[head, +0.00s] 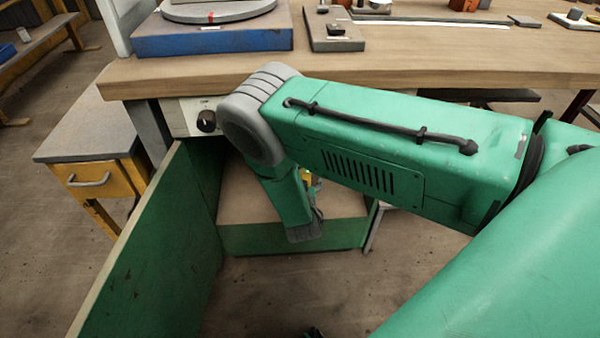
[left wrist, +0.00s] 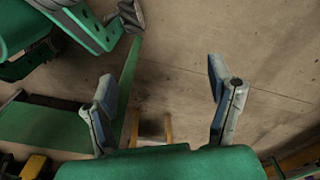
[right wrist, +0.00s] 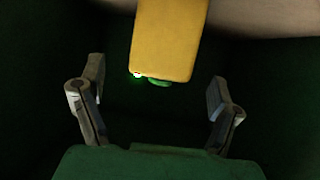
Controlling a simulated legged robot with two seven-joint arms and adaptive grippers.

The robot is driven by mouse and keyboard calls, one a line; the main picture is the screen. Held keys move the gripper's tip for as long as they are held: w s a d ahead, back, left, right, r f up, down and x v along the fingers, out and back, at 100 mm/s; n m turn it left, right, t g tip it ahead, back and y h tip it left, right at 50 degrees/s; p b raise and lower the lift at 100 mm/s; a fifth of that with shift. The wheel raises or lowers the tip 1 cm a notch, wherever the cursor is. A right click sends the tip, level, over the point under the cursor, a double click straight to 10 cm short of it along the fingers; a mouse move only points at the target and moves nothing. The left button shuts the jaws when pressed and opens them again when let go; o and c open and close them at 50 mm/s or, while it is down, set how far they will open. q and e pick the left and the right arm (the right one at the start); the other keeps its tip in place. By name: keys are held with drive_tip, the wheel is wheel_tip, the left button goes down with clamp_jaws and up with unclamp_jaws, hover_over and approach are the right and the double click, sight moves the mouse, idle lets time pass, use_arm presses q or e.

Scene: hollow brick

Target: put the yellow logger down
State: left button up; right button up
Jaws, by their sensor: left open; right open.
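The yellow logger (right wrist: 170,38) shows in the right wrist view as a yellow block with a small green light and a green round part at its near edge. My right gripper (right wrist: 155,88) is open, its fingers on either side of the logger's near end with visible gaps. What bears the logger is too dark to tell. In the head view only a sliver of yellow (head: 307,176) shows behind my right arm, which reaches down into a green-walled bay. My left gripper (left wrist: 162,76) is open and empty above the floor in the left wrist view.
The green bay wall (head: 165,245) stands left of my right arm, with a low green front edge (head: 260,239). The wooden bench (head: 400,62) spans the back, bearing a blue block (head: 212,38) and several small parts. A grey-topped yellow cabinet (head: 85,145) stands left.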

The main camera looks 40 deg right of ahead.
drive_tip(key=s+a+r+n+g+y, duration=0.1)
drive_tip(key=s+a+n+g+y, duration=0.1)
drive_tip(key=s, duration=0.9)
drive_tip(key=s+a+r+n+g+y+p, duration=0.1)
drive_tip(key=s+g, duration=0.4)
drive_tip(key=s, duration=0.6)
drive_tip(key=s+a+r+n+g+y+p, duration=0.1)
drive_tip(key=s+a+r+n+g+y, duration=0.2)
drive_tip(key=s, duration=0.7)
drive_tip(key=shift+s+a+n+g+y, duration=0.3)
drive_tip(key=shift+s+a+n+y, duration=0.1)
drive_tip(key=shift+a+n+y, duration=0.5)
drive_tip(key=shift+a, duration=0.1)
